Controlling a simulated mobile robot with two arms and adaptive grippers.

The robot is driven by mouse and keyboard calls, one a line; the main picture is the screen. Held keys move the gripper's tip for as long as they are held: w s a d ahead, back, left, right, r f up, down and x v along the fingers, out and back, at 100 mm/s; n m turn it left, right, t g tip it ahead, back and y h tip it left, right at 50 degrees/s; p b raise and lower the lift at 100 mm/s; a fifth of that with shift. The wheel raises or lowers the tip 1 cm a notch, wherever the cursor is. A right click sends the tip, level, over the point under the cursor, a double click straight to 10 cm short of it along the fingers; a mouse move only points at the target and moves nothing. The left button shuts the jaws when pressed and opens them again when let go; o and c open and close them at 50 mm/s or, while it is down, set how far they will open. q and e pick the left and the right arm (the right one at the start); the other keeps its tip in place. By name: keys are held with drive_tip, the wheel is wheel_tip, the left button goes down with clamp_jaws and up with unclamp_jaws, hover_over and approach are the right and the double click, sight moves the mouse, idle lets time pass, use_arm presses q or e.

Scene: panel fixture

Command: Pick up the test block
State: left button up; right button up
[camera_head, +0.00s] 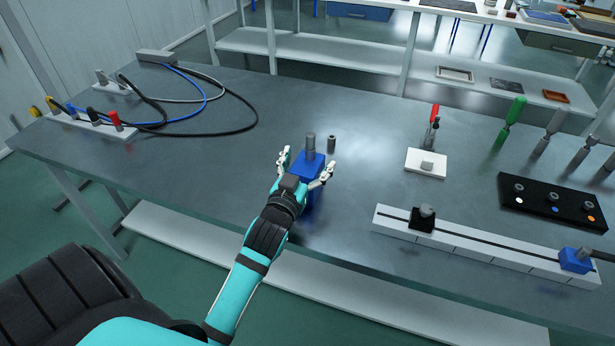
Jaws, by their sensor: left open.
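A blue block (311,168) with a grey cylindrical post on top stands on the grey workbench; it looks like the test block. My left gripper (305,164) is open, with one finger to the left of the block and the other to its right. The gripper hides the block's lower near part. I cannot tell whether either finger touches the block. My right gripper is not in view.
A small dark cylinder (332,144) stands just right of the block. A white plate with a red-handled clamp (427,162), a white slotted rail (480,247) and a black panel (552,206) lie to the right. Cables (207,95) lie at the left.

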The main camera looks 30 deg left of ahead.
use_arm(q)
drive_tip(key=c, duration=1.7)
drive_tip(key=shift+r, duration=0.15)
clamp_jaws()
drive_tip(key=shift+r, duration=0.1)
